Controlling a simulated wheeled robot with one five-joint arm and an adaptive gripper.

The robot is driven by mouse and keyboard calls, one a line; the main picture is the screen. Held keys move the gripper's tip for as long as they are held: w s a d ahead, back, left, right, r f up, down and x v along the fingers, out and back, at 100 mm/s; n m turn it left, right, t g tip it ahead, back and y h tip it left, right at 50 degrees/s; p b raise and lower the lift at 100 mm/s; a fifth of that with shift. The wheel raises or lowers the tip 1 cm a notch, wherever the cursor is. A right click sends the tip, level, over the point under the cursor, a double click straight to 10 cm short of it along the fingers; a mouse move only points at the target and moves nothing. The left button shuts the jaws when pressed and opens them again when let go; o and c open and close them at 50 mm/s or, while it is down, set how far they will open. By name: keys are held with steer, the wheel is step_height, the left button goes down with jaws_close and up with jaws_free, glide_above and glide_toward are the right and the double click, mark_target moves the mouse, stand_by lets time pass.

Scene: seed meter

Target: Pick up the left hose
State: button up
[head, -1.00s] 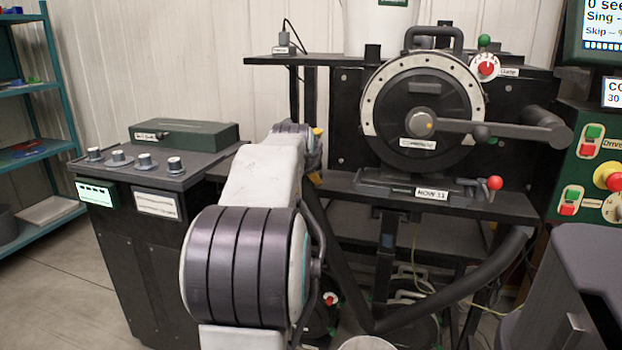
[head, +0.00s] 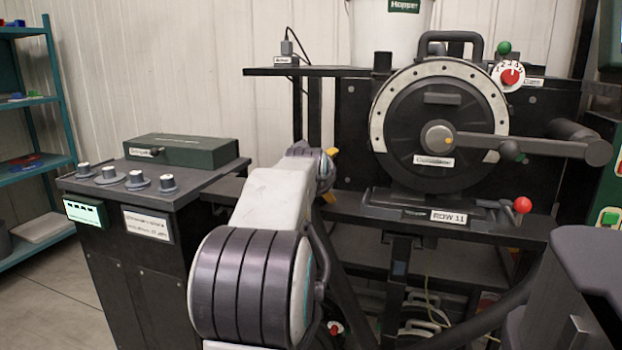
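My arm extends forward from the bottom centre of the head view, and its far end is near the left side of the seed meter (head: 440,125). A thick dark tube (head: 485,322) runs diagonally under the meter's shelf at the lower right and may be a hose. A dark grey pipe (head: 545,148) sticks out to the right from the front of the meter. I cannot tell which thing is the left hose.
A black cabinet (head: 140,255) with knobs and a green box (head: 180,151) on top stands on the left. The meter's shelf carries a base (head: 400,208) labelled ROW 11. A white hopper (head: 385,30) is above. A teal rack (head: 62,120) stands far left.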

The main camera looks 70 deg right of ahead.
steer(key=shift+d, duration=0.1)
steer(key=shift+r, duration=0.15)
steer(key=c, duration=1.2)
